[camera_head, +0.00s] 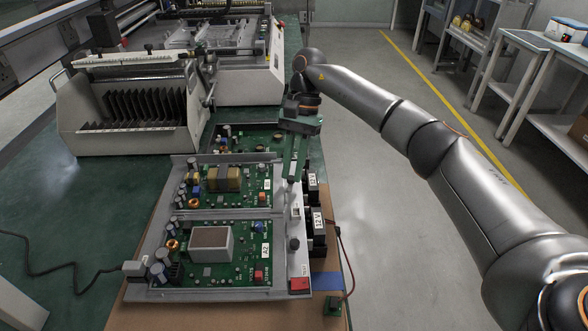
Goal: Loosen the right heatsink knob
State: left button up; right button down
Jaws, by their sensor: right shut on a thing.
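My right arm comes in from the right, and its gripper (293,178) points down at the right edge of the metal frame (180,215) that carries the circuit boards. Its narrow fingers are shut on a small knob at the upper right of this frame; the fingers mostly hide the knob. A second dark knob (294,243) stands free lower on the same right edge. Black blocks labelled 12 V (319,222) sit just right of that edge. My left gripper is not in view.
Two green circuit boards (237,257) lie in the frame, with another board behind. A red switch (299,284) is at the front right corner. A white rack machine (130,105) stands at the back left.

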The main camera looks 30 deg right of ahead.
jog(key=n, duration=0.2)
jog(key=n+g+h, duration=0.1)
jog(key=n, duration=0.1)
jog(key=shift+w+a+n, duration=0.1)
jog(key=shift+a+n, duration=0.1)
jog(key=shift+n, duration=0.2)
jog(key=n+h, duration=0.1)
jog(key=n, duration=0.2)
jog(key=shift+a+g+h, duration=0.15)
jog(key=shift+g+h, duration=0.25)
jog(key=n+h, duration=0.1)
jog(key=n, duration=0.2)
jog(key=shift+w+a+p, duration=0.1)
jog(key=shift+p, duration=0.3)
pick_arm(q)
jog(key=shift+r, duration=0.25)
pick_arm(e)
jog(key=shift+n, duration=0.3)
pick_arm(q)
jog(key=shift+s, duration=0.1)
pick_arm(e)
jog(key=c, duration=0.8)
grip_release()
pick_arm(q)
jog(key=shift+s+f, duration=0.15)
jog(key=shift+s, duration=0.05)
pick_arm(e)
jog(key=shift+o, duration=0.2)
jog(key=shift+r, duration=0.1)
